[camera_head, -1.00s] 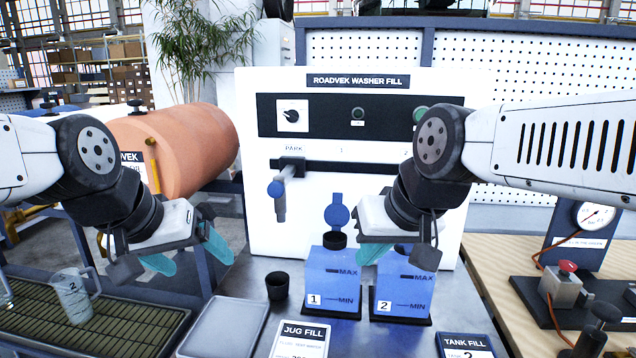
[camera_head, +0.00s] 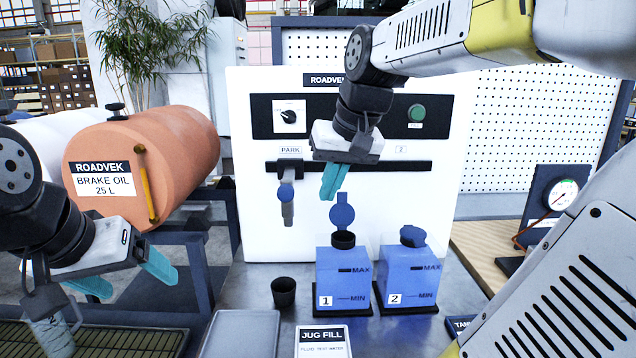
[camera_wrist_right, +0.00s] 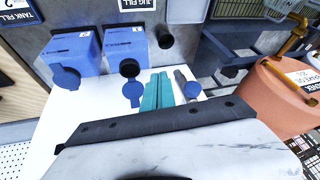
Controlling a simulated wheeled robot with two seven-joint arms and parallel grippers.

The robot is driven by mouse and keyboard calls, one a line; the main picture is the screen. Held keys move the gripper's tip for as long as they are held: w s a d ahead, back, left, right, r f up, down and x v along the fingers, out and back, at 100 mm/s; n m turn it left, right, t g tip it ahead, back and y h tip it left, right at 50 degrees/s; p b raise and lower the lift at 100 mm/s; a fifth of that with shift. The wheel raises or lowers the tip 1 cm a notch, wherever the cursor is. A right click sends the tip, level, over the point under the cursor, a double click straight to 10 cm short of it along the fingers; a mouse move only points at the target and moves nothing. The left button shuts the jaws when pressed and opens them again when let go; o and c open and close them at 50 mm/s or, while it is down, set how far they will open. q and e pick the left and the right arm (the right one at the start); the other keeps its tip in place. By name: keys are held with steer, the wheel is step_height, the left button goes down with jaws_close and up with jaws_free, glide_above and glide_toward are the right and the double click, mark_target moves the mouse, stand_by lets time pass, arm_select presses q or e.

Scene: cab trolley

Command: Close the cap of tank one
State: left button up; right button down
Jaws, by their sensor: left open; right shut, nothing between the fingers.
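Tank one (camera_head: 343,275) is a blue box marked 1, with fluid at about its MAX mark. Its round blue cap (camera_head: 342,211) stands open, upright behind the dark filler neck (camera_head: 343,239). In the right wrist view the cap (camera_wrist_right: 132,92) lies beside the neck (camera_wrist_right: 129,67). My right gripper (camera_head: 332,182) is shut and empty, just above the open cap; its teal fingers (camera_wrist_right: 158,92) appear close beside the cap, with no clear contact. My left gripper (camera_head: 128,277) is open and empty at the lower left, far from the tank.
Tank two (camera_head: 408,275), with its cap down (camera_head: 413,236), stands right of tank one. A hose nozzle (camera_head: 286,195) hangs under PARK on the white panel. A black cup (camera_head: 284,291) and grey tray (camera_head: 240,335) lie to the left.

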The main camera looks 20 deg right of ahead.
steer(key=w+d+r+m+g+h, duration=0.1)
steer(key=w+d+r+g, duration=0.1)
steer(key=w+d, duration=0.5)
steer(key=w+d+r+m+g+h, duration=0.1)
steer(key=w+d, duration=0.1)
steer(key=w, duration=0.9)
glide_above(342, 209)
steer(key=w+d, duration=0.1)
steer(key=w, duration=0.1)
step_height(342, 209, down, 9)
steer(key=shift+w+r+m, duration=0.15)
steer(key=shift+m, duration=0.15)
